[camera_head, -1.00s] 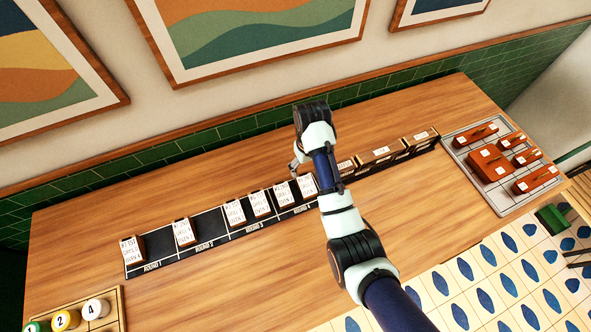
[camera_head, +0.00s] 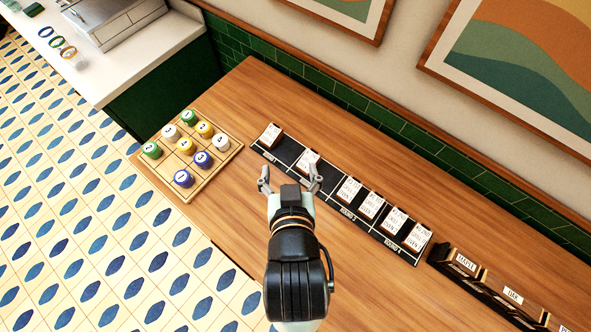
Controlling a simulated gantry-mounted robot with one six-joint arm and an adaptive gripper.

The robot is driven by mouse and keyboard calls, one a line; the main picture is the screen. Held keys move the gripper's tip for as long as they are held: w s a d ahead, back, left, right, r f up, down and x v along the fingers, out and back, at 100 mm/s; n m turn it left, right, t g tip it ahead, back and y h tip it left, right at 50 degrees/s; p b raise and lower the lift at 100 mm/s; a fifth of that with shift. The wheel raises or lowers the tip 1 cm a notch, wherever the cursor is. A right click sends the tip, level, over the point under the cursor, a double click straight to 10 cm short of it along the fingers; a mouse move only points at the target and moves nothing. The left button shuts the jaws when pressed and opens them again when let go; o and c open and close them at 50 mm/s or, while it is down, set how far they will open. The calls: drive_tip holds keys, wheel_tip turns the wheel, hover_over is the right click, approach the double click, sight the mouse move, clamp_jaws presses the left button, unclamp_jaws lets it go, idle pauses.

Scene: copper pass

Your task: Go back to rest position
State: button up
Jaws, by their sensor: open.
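My gripper (camera_head: 289,181) is in the lower middle of the head view, above the wooden counter (camera_head: 222,238). Its two fingers are spread apart with nothing between them. The fingertips point toward the black strip (camera_head: 287,158) of round slots, near its Round 2 part. Several white order cards on small wooden blocks stand along this strip, such as the first card (camera_head: 270,135) at its far left end. My right finger shows close to the second card (camera_head: 307,161); I cannot tell the height gap between them.
A wooden tray (camera_head: 189,193) with several numbered, coloured round pieces lies left of the strip. Labelled dark boxes (camera_head: 466,263) stand at the lower right. A green-tiled wall (camera_head: 396,134) runs behind the counter. A white side counter (camera_head: 140,66) holds a metal case and coloured rings.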

wheel_tip(320, 180, up, 17)
drive_tip(key=p, duration=1.6)
drive_tip(key=shift+s+a, duration=0.15)
drive_tip(key=shift+a, duration=0.05)
